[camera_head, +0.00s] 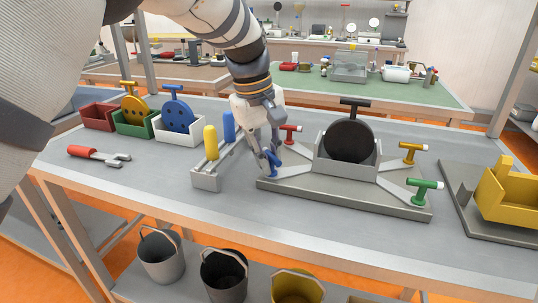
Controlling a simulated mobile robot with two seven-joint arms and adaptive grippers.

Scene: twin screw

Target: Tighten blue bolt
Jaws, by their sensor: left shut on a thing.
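The blue bolt (273,163) has a T-shaped handle. It is at the left front of a grey base plate (330,196) with a black disc (349,141) in a stand at its middle. My left gripper (270,157) reaches down from above and is shut on the blue bolt, hiding part of it. A red bolt (290,132), a yellow bolt (409,152) and a green bolt (425,189) are at the other corners of the fixture. How far the blue bolt is screwed in cannot be told. My right gripper is not in view.
A grey rack (207,180) with yellow and blue handles stands close left of the gripper. A red-handled fork tool (98,155) lies at the left. Coloured bins (180,131) stand behind it. A yellow block (508,192) stands at the right. The front table strip is clear.

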